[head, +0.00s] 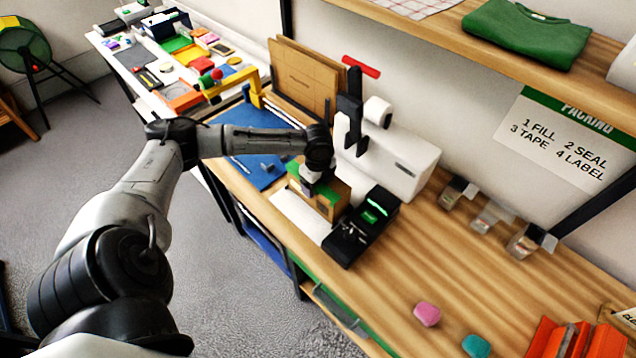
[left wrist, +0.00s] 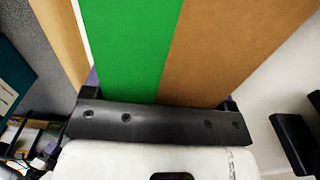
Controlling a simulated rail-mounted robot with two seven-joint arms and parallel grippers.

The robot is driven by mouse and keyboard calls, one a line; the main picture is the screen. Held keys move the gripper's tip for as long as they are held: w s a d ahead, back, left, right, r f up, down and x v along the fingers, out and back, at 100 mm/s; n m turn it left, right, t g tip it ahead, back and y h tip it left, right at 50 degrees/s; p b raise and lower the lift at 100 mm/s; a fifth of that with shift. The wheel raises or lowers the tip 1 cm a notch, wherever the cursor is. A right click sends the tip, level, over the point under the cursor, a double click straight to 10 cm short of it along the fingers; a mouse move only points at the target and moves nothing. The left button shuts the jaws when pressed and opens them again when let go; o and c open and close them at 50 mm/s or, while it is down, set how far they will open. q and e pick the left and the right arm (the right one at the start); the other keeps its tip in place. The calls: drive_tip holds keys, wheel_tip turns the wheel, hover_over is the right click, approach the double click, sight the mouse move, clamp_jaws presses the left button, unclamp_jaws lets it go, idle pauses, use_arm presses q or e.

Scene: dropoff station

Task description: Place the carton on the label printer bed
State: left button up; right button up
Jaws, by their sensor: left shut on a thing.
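The carton (head: 339,194) is a small brown box with a green band. It stands between the white machine and a flat white plate. My left gripper (head: 316,184) is shut on its upper part from above. In the left wrist view the carton (left wrist: 225,45) fills the upper middle between my left gripper's fingers (left wrist: 160,100). A white machine (head: 405,165) with a paper roll, a black device (head: 362,226) with a lit green screen and the flat white plate (head: 298,214) surround the carton. I cannot tell which part is the label printer bed, or whether the carton touches it.
A blue mat (head: 245,140) and upright cardboard sheets (head: 303,75) lie behind the carton. Several small dispensers (head: 490,216) stand along the wall.

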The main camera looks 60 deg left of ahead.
idle(0.3)
use_arm(q)
drive_tip(key=o, duration=0.9)
drive_tip(key=shift+f, duration=0.2)
drive_tip(key=shift+r, duration=0.15)
wheel_tip(320, 180, up, 12)
drive_tip(key=shift+r+p, duration=0.1)
drive_tip(key=shift+p, duration=0.55)
